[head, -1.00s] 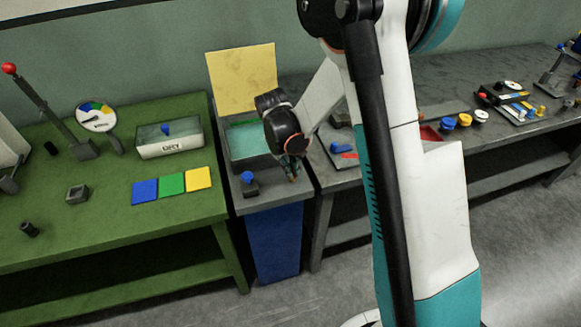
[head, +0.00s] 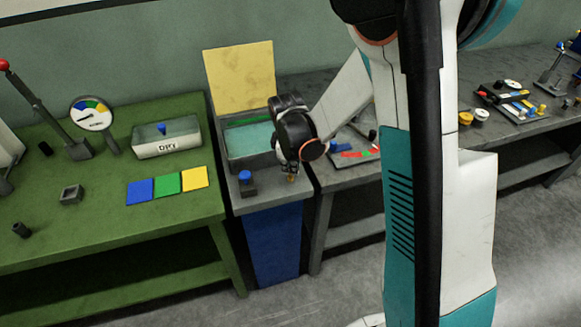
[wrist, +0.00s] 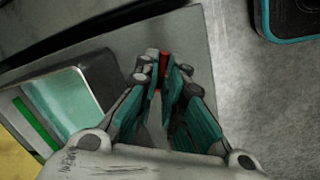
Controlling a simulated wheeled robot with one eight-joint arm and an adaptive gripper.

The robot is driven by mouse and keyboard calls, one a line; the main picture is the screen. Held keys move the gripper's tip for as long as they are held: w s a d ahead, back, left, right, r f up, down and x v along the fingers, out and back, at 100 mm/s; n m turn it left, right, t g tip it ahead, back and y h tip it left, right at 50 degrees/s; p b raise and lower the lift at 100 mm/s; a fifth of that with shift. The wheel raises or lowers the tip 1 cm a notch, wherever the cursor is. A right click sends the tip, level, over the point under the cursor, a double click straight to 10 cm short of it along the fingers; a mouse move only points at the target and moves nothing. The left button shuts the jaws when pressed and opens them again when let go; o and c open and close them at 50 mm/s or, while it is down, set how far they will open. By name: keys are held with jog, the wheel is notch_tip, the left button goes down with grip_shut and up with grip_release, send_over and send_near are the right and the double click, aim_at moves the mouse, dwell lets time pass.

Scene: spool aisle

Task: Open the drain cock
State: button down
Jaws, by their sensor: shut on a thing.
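The drain cock shows as a small red handle (wrist: 163,68) in the wrist view, between my fingertips at the edge of the grey sink stand. My gripper (wrist: 160,82) is shut on this red handle. In the head view my gripper (head: 290,170) points down at the front right corner of the stand's top (head: 272,194). A small brass-orange bit (head: 292,178) shows below the fingers there. The rest of the cock is hidden by my fingers.
An open basin of greenish water (head: 248,142) with a raised yellow panel (head: 240,78) is behind my gripper. A blue-knobbed fitting (head: 246,180) stands to its left. A green bench (head: 100,215) is left, a grey bench (head: 345,180) right.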

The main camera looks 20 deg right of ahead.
jog(key=n+y, duration=0.1)
jog(key=n, duration=0.4)
jog(key=shift+d+n+b, duration=0.15)
jog(key=shift+n+b, duration=0.25)
dwell(0.4)
jog(key=c, duration=1.7)
grip_release()
jog(key=shift+r, duration=0.1)
jog(key=r, duration=0.4)
jog(key=s+r, duration=0.1)
jog(key=r, duration=0.2)
jog(key=s+r, duration=0.1)
jog(key=r, duration=0.3)
jog(key=shift+s+r, duration=0.15)
jog(key=shift+r, duration=0.15)
